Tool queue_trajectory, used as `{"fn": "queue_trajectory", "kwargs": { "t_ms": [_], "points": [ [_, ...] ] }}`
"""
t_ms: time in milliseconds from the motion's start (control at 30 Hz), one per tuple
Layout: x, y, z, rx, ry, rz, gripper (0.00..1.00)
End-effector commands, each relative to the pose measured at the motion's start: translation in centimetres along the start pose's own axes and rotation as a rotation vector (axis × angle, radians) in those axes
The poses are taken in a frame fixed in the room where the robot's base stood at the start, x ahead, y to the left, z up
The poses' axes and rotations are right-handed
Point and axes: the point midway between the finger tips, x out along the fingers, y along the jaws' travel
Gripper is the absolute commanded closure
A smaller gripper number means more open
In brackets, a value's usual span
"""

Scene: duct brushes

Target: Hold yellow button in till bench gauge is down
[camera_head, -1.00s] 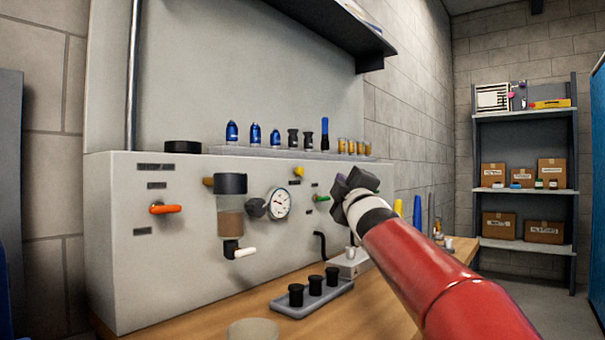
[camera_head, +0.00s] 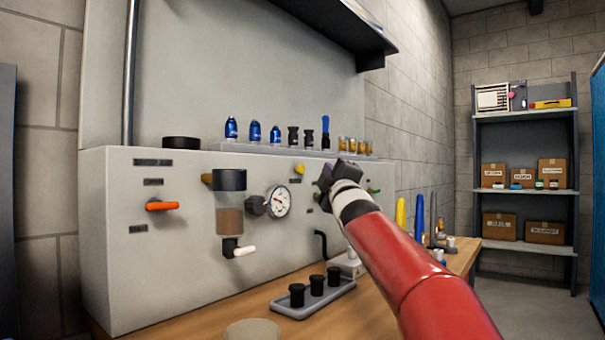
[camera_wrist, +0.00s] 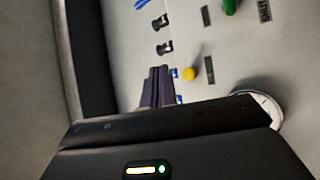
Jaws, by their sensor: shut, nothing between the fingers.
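The yellow button (camera_head: 299,169) sits on the upper front of the grey panel, right of the round white gauge (camera_head: 278,202). In the wrist view the yellow button (camera_wrist: 189,74) is just right of the fingertips, apart from them as far as I can tell. The gauge (camera_wrist: 262,108) is partly hidden there by my gripper body. My gripper (camera_head: 325,178) is in front of the panel, right of the button; its fingers (camera_wrist: 158,78) are together and empty. The gauge needle's reading is too small to tell.
An orange-handled lever (camera_head: 162,206), a filter bowl (camera_head: 230,215) and a green-handled valve (camera_head: 373,190) project from the panel. Bottles and fittings stand on the ledge above. A tray (camera_head: 313,299) with black parts lies on the wooden bench. Upright tools stand at right.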

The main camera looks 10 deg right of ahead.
Motion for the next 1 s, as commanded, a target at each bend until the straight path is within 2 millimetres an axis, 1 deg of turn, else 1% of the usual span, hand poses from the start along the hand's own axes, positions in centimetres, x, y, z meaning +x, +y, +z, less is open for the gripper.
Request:
{"fn": "queue_trajectory", "kwargs": {
  "t_ms": [33,100,200,367,1000],
  "points": [
    [0.6,-0.6,-0.5,0.003,0.003,-0.002,1.0],
    [1.2,-1.1,-1.2,0.002,0.005,-0.003,1.0],
    [2.0,-1.6,-1.5,0.001,0.001,-0.002,1.0],
    [2.8,-2.1,-2.2,0.0,0.002,-0.002,1.0],
    [3.1,-2.3,-2.4,-0.001,0.001,-0.002,1.0]
  ]
}}
